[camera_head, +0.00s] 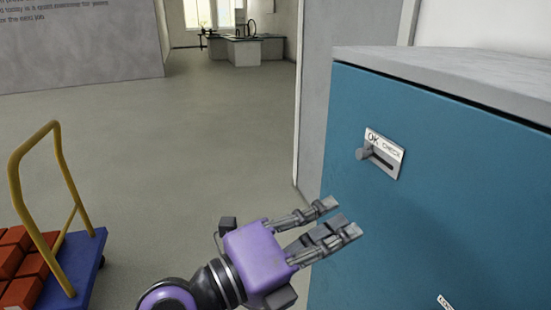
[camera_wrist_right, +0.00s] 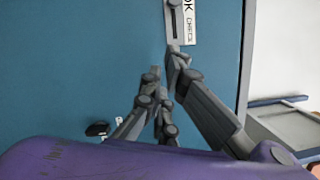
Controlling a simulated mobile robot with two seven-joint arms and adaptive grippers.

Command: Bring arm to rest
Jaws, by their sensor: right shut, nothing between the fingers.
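My right gripper (camera_head: 340,218) reaches in from the bottom of the head view, in front of a blue cabinet (camera_head: 440,170) with a grey top. It is shut and empty, with its fingers pointing right and slightly up. In the right wrist view my right gripper (camera_wrist_right: 170,60) shows its fingers drawn together against the blue cabinet front. A lever on a plate marked "OK CHECK" (camera_head: 384,153) sits on the cabinet above the fingertips, with its knob at the slot's left end. The plate (camera_wrist_right: 188,22) also shows in the right wrist view. My left gripper is not in view.
A blue cart (camera_head: 87,255) with a yellow handle and red bricks (camera_head: 22,262) stands at the lower left. A second label (camera_head: 447,302) is partly cut off at the bottom of the cabinet. Open grey floor (camera_head: 190,150) lies between cart and cabinet. A counter (camera_head: 258,50) stands far back.

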